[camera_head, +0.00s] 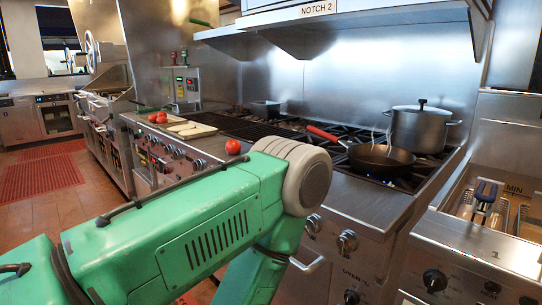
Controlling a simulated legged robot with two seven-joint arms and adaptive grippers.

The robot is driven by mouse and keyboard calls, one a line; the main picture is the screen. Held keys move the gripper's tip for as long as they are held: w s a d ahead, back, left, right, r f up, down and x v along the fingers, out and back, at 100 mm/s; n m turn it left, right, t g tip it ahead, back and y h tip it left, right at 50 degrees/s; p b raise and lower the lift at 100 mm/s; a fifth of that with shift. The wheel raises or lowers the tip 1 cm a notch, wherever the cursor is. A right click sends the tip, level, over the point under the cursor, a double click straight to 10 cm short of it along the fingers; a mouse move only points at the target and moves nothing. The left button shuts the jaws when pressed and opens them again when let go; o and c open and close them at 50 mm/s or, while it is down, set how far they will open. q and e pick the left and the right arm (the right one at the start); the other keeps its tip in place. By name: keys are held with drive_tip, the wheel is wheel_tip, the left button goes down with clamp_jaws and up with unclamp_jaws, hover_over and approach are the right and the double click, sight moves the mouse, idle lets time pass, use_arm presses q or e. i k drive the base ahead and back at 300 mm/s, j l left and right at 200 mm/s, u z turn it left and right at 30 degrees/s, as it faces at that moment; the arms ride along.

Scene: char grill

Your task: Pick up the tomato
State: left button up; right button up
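A red tomato (233,147) sits alone on the steel front ledge of the cooking line, just behind my green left arm in the picture. Two more red tomatoes (161,118) sit close together farther back on the left, beside some pale flat pieces on the counter. My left arm comes in from the lower left and bends at a pale round joint right of the lone tomato. Its lower link runs down out of the picture. Neither of my grippers shows.
A dark frying pan (381,160) with a red handle steams over a blue flame. A lidded steel pot (421,128) stands behind it. Fryer baskets (487,205) are at right. Black grill grates (262,132) lie behind the lone tomato. Open floor with red mats (40,178) is at left.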

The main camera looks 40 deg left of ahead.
sight(233, 147)
drive_tip(key=u, duration=1.6)
drive_tip(key=z, duration=0.45)
drive_tip(key=i+j+z, duration=0.15)
drive_tip(key=j+z, duration=0.25)
drive_tip(key=i+j+z, duration=0.1)
drive_tip(key=j+z, duration=0.15)
drive_tip(key=z, duration=0.15)
drive_tip(key=j+z, duration=0.8)
